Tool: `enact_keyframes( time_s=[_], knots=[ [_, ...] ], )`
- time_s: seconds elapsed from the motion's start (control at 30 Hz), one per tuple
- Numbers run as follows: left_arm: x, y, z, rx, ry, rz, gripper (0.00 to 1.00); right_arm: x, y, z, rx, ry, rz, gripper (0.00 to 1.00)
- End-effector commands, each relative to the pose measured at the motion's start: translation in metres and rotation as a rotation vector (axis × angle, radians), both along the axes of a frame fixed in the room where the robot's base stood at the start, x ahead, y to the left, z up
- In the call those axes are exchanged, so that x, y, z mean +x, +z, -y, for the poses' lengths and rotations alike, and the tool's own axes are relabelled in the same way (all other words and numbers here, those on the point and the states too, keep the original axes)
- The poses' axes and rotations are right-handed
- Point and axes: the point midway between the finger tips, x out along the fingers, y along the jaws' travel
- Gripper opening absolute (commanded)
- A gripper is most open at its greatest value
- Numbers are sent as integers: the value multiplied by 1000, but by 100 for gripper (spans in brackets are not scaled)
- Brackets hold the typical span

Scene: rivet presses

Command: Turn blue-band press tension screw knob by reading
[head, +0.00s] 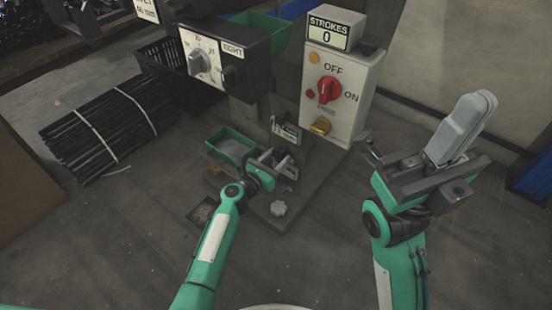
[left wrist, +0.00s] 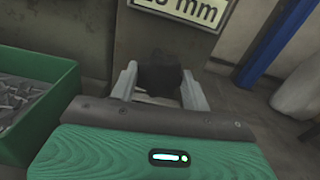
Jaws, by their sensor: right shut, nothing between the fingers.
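In the left wrist view, a black knob (left wrist: 160,75) sits between the two light fingers of my left gripper (left wrist: 160,84). The fingers stand apart on either side of it; whether they touch it is hard to see. In the head view, my left gripper (head: 274,160) is low at the front of the press (head: 318,170), and the knob is not clear there. Above the knob is a label (left wrist: 187,12) ending in "mm", its first digit cut off. No blue band shows clearly. My right gripper (head: 370,147) is shut and empty, right of the press.
A switch box (head: 345,85) with a red knob and a counter (head: 331,31) reading 0 is above right. A dial box (head: 225,55) marked RIGHT is above left. A green bin (head: 215,150) is beside my left gripper. A pale star-shaped knob (head: 278,208) is below. Black rods (head: 110,128) lie left.

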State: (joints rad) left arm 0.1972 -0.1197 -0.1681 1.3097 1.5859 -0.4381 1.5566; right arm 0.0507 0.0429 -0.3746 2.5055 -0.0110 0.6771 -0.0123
Motion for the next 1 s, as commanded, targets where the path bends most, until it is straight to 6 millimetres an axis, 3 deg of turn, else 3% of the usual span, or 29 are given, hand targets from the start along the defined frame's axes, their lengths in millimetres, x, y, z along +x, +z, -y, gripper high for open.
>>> enact_keyframes(
  time_s=[0.43, 1.0],
  knots=[
    [0, -2, 0, 91, 1, 66, 25, 1, -5, -2, -7, 5, 0, 0],
    [-1, -4, 1, 504, 0, 368, 25, -6, 3, -21, -15, 64, 59, 0]
  ],
)
